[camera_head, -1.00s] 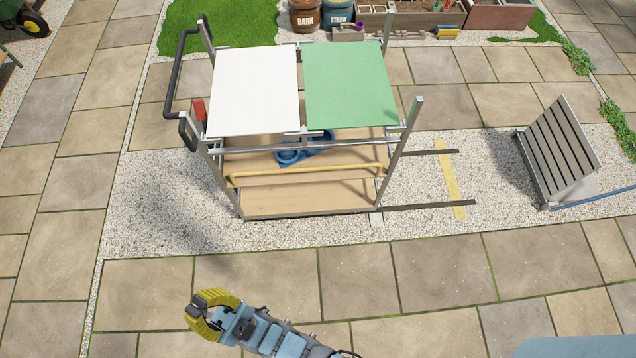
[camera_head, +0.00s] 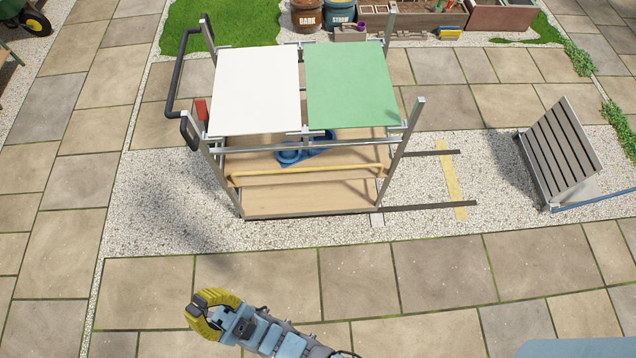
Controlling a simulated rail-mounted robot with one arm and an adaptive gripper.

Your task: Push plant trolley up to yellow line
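The plant trolley (camera_head: 260,197) stands on the gravel strip, with a white panel and a green panel on top and a wooden lower deck. Its black push handle (camera_head: 176,85) is on the left side. The yellow line (camera_head: 452,180) lies on the gravel to the right of the trolley, with a clear gap between them. My gripper (camera_head: 205,312) is at the bottom left over the paving, in front of the trolley and apart from it.
Two dark rails (camera_head: 430,207) run on the gravel from the trolley past the yellow line. A slatted bench-like stand (camera_head: 560,150) is farther right. Barrels (camera_head: 305,17) and planters (camera_head: 500,16) stand at the back. The paving left of the trolley is clear.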

